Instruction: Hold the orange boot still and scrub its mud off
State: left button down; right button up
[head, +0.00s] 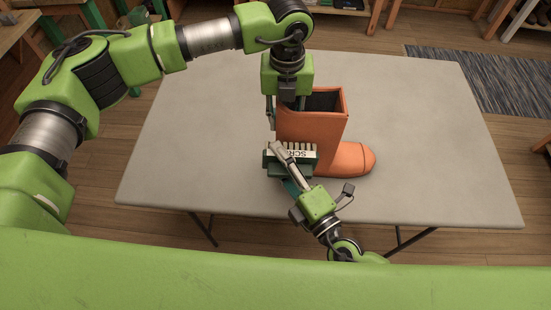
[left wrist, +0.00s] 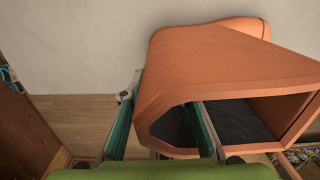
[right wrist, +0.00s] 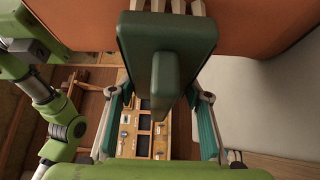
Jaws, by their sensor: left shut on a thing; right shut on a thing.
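The orange boot (head: 354,160) stands upright on the table, its toe to the right and its open top facing up. Its shaft also fills much of the left wrist view (left wrist: 215,65). My left gripper (head: 285,108) is shut on the left wall of the boot's top, one finger inside and one outside. My right gripper (head: 287,168) is shut on the dark green scrub brush (head: 310,160) at the boot's near side. The right wrist view shows the brush's back and grip (right wrist: 165,40), with pale bristles toward the boot. I cannot make out any mud on the visible faces.
The grey table (head: 430,130) is otherwise bare, with free room left and right of the boot. A dark striped rug (head: 490,80) lies on the wooden floor at the right. Wooden benches and shelves stand beyond the table.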

aim_at(308, 164)
pick_arm(q)
jog(key=shift+s+d+f, duration=0.1)
jog(key=shift+s+f, duration=0.2)
jog(key=shift+f, duration=0.05)
pick_arm(e)
jog(key=shift+w+d+r, duration=0.1)
jog(key=shift+w+d, duration=0.05)
jog(key=shift+d, duration=1.4)
jog(key=shift+w+d, duration=0.15)
jog(key=shift+d, duration=1.35)
jog(key=shift+s+d, duration=0.1)
jog(key=shift+s, duration=3.1)
jog(key=s, duration=0.2)
jog(key=shift+s, duration=0.4)
pick_arm(q)
jog(key=c, duration=1.5)
grip_release()
jog(key=shift+w+d+r, duration=0.1)
jog(key=shift+w, duration=0.15)
pick_arm(e)
jog(key=shift+w+d, duration=0.1)
jog(key=shift+d, duration=0.1)
